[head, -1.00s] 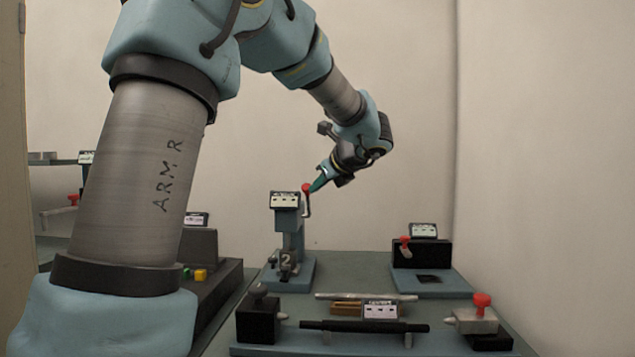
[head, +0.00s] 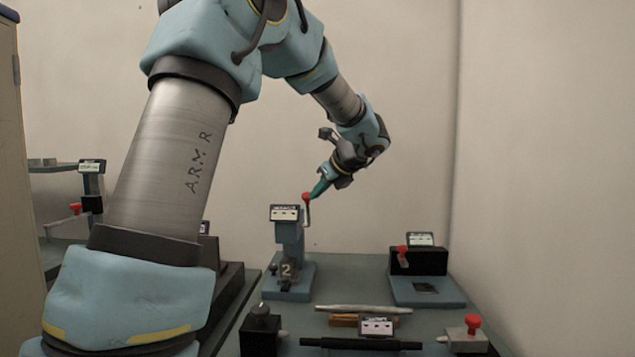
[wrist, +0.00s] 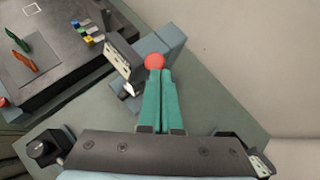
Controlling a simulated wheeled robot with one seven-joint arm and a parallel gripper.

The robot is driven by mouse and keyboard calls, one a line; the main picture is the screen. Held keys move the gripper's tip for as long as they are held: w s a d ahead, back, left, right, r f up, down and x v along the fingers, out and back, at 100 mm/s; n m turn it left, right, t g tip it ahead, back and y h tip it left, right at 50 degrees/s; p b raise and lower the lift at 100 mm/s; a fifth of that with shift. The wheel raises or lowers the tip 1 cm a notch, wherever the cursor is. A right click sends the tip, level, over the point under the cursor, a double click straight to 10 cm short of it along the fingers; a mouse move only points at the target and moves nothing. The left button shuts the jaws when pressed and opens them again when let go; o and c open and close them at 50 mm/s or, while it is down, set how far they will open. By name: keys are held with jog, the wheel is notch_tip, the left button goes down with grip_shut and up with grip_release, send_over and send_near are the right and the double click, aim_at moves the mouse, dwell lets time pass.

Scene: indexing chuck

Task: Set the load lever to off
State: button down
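A blue stand (head: 290,250) marked "2" carries a small label box (head: 284,213), its text too small to read. On its right side is an upright grey lever with a red ball knob (head: 307,197). My gripper (head: 318,190) reaches down to this knob from the upper right. In the wrist view, my teal fingers (wrist: 162,75) lie almost together, with the red knob (wrist: 155,61) at their tips. The knob looks in contact with the tips, not clasped between them. I cannot read which lever is labelled load.
A black box with a red lever (head: 402,252) stands on a blue plate at right. A fixture with a black bar (head: 360,344) and a red-knobbed block (head: 470,335) is in front. A wall is behind.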

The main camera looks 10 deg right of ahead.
jog(key=w+d+r+p, duration=0.1)
jog(key=w+r+p, duration=0.1)
jog(key=w+p, duration=0.3)
jog(key=shift+w+d+p, duration=0.2)
jog(key=shift+w+p, duration=0.1)
jog(key=shift+p, duration=0.05)
jog(key=shift+r, duration=0.1)
dwell(0.3)
